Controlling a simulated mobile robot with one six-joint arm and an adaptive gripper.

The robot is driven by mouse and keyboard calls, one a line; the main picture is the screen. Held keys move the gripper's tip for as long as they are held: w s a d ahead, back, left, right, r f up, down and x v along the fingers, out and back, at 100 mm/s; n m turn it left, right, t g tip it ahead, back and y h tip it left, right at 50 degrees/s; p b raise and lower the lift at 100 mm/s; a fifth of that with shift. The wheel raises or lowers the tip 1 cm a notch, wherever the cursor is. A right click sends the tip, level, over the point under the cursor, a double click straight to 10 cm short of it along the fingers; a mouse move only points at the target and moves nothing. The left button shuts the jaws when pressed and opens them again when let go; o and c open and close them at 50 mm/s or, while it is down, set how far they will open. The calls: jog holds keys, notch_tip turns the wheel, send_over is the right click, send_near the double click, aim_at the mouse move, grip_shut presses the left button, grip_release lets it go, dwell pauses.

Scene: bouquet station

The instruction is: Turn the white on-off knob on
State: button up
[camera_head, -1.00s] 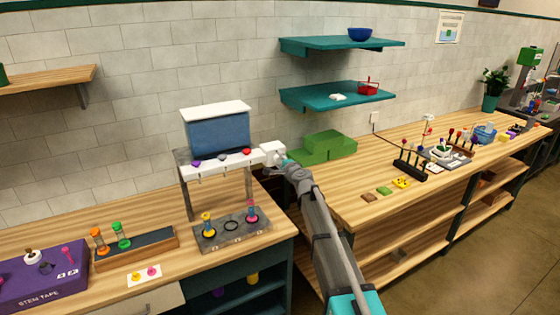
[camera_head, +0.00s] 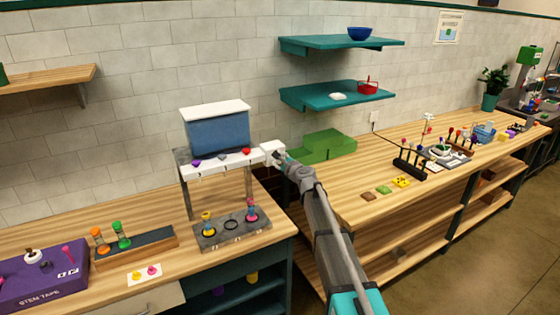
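A blue water tank with a white lid (camera_head: 218,130) stands on a grey frame on the left bench. Its white front rail (camera_head: 210,164) carries small coloured knobs, among them a purple one (camera_head: 196,162) and a red one (camera_head: 246,152). A white block (camera_head: 271,147) sits at the rail's right end. I cannot make out a white on-off knob on it. My gripper (camera_head: 278,156) is right at this block, at its lower right. Whether it touches is too small to tell, and its fingers are not clear enough to show open or shut.
Below the rail is a grey tray (camera_head: 232,233) with small coloured parts. A purple stem tape box (camera_head: 40,283) lies at the far left. Green blocks (camera_head: 328,146) stand behind my arm. Teal shelves (camera_head: 335,95) hang above, and the right bench (camera_head: 345,196) holds small items.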

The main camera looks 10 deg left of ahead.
dwell(0.3)
jog(key=o, duration=1.1)
jog(key=shift+o, duration=0.2)
jog(key=shift+n, duration=0.4)
